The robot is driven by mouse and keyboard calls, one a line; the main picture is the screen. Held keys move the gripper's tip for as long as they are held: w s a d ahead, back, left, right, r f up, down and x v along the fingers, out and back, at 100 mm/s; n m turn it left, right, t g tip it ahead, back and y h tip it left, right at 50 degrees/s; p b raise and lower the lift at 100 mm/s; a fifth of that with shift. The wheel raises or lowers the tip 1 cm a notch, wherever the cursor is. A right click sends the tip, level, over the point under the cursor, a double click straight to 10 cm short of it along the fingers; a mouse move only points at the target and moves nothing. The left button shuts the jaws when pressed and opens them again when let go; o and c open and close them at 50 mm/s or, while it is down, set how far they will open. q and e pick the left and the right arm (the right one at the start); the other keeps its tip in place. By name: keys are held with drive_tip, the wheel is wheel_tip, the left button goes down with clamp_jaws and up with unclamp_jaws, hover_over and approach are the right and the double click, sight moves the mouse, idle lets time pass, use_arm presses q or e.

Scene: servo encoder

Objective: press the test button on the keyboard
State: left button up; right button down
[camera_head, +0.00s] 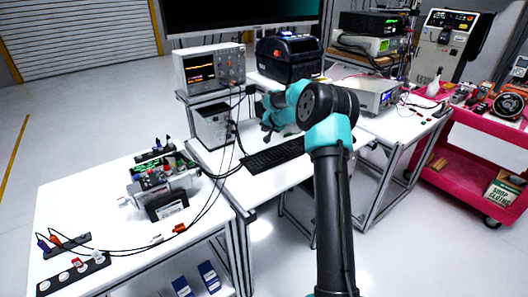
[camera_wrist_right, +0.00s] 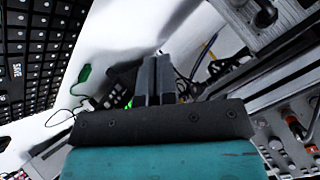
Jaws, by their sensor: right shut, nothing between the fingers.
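The black keyboard (camera_head: 274,154) lies on the white bench in the head view. It also fills the upper left of the right wrist view (camera_wrist_right: 40,45), where one wider key with white lettering shows; I cannot read it as a test button. My right gripper (camera_head: 267,132) hangs near the keyboard's left end, behind my teal and black arm. In the right wrist view its two dark fingers (camera_wrist_right: 154,80) are together with nothing between them, and they appear to the side of the keys. I cannot tell their height above the bench. My left gripper is not in view.
An oscilloscope (camera_head: 210,68) stands on a shelf behind the keyboard, above a white box (camera_head: 212,126). Black cables run down past the keyboard's left side. A left table carries a small motor rig (camera_head: 160,185). A grey instrument (camera_head: 365,94) stands at right.

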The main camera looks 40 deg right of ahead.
sight(265, 150)
drive_tip(key=shift+f, duration=4.1)
drive_tip(key=shift+f, duration=0.1)
drive_tip(key=shift+f, duration=0.35)
drive_tip(key=shift+f, duration=0.4)
drive_tip(key=shift+r, duration=0.85)
drive_tip(key=shift+r, duration=2.5)
